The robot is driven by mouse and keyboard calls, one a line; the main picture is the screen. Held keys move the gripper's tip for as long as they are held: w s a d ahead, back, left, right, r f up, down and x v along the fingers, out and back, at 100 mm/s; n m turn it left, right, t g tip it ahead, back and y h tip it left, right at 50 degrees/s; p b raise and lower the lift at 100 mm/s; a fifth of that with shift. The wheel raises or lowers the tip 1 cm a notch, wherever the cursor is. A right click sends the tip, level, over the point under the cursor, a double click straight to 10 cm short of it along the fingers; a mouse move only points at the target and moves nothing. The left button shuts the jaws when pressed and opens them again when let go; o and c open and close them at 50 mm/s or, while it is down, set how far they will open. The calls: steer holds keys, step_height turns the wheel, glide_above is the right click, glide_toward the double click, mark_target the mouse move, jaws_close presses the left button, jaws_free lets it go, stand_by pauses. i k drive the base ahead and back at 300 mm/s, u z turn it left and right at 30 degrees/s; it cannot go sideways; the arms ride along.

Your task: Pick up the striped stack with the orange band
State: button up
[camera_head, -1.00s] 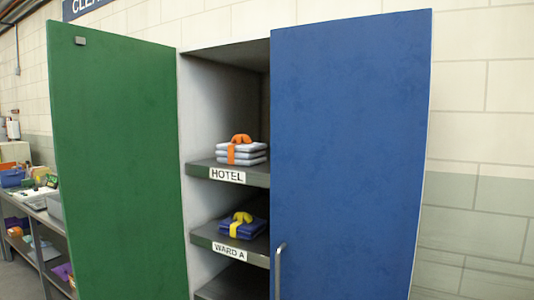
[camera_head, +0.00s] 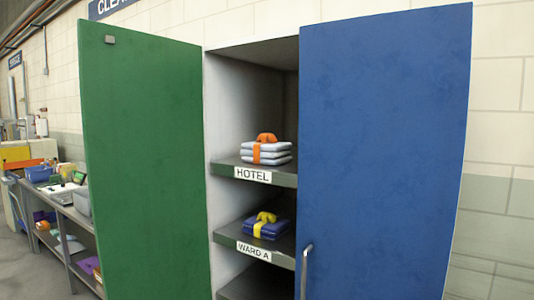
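A folded stack of pale cloth with an orange band and an orange knot (camera_head: 266,152) sits on the upper cabinet shelf (camera_head: 226,166) labelled HOTEL. At this size the cloth looks pale grey-white, and I cannot clearly make out stripes. The stack stands close to the edge of the blue door. My gripper is not in view.
A blue stack with a yellow band (camera_head: 264,226) lies on the lower shelf labelled WARD A (camera_head: 226,233). The green door (camera_head: 145,170) stands open at left. The blue door (camera_head: 385,150), with a metal handle (camera_head: 305,270), covers the cabinet's right part. A cluttered bench (camera_head: 75,212) stands far left.

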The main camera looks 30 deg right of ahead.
mark_target(266, 150)
steer(key=u, duration=0.05)
steer(key=i, duration=1)
steer(key=z, duration=0.05)
